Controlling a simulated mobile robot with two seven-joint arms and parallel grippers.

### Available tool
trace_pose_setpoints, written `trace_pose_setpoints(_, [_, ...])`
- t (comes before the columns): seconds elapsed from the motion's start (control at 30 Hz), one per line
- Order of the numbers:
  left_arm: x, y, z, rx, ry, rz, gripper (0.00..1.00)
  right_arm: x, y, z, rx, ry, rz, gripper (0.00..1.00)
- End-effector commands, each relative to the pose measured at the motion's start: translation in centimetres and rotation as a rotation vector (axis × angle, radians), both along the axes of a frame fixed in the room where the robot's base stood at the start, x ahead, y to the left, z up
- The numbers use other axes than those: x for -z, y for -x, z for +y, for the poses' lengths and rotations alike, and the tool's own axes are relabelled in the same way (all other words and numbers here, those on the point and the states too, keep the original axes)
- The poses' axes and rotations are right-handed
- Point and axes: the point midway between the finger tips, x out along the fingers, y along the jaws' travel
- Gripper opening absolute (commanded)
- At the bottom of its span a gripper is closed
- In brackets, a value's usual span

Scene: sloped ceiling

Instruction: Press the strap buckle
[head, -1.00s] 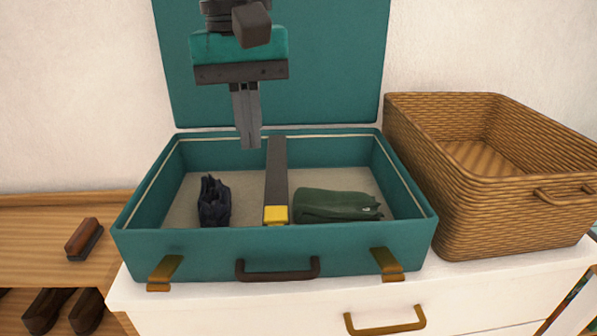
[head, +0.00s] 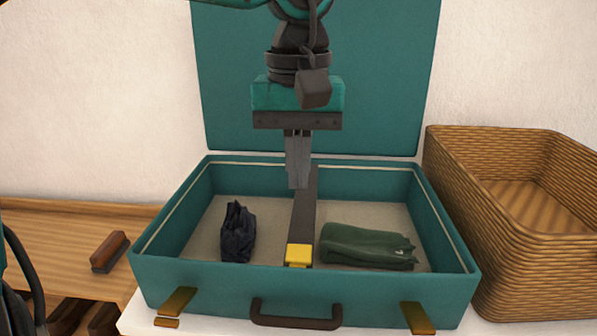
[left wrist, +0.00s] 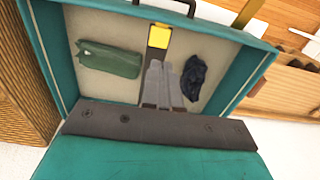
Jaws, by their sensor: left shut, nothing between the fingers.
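The teal suitcase (head: 300,290) lies open on a white dresser, its lid standing up at the back. A dark strap (head: 304,215) runs from back to front across its inside. The yellow strap buckle (head: 299,254) is at the strap's front end; it also shows in the left wrist view (left wrist: 158,38). My left gripper (head: 298,186) is shut and empty, pointing down above the back part of the strap, behind the buckle and apart from it. In the left wrist view its fingertips (left wrist: 162,64) show just short of the buckle. My right gripper is not in view.
A dark navy cloth bundle (head: 238,232) lies left of the strap and a folded green cloth (head: 366,246) right of it. A wicker basket (head: 510,270) stands close on the right. A brush (head: 109,252) lies on a wooden surface at the left.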

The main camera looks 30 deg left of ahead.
Motion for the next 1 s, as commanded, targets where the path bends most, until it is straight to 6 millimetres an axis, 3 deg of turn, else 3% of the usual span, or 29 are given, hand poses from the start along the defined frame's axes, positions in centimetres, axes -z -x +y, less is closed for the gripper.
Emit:
trace_pose_setpoints(0.3, [7.1,0.1,0.0,0.000,0.000,0.004,0.00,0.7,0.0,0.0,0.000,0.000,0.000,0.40])
trace_pose_setpoints(0.5, [10.0,0.1,0.0,0.000,0.001,0.003,0.00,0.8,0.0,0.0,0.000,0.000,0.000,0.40])
trace_pose_setpoints(0.7, [11.1,0.1,0.0,-0.001,0.001,0.001,0.00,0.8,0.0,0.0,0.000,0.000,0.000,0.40])
trace_pose_setpoints(1.0, [11.1,0.0,0.0,-0.001,0.001,0.000,0.00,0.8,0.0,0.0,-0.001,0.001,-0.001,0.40])
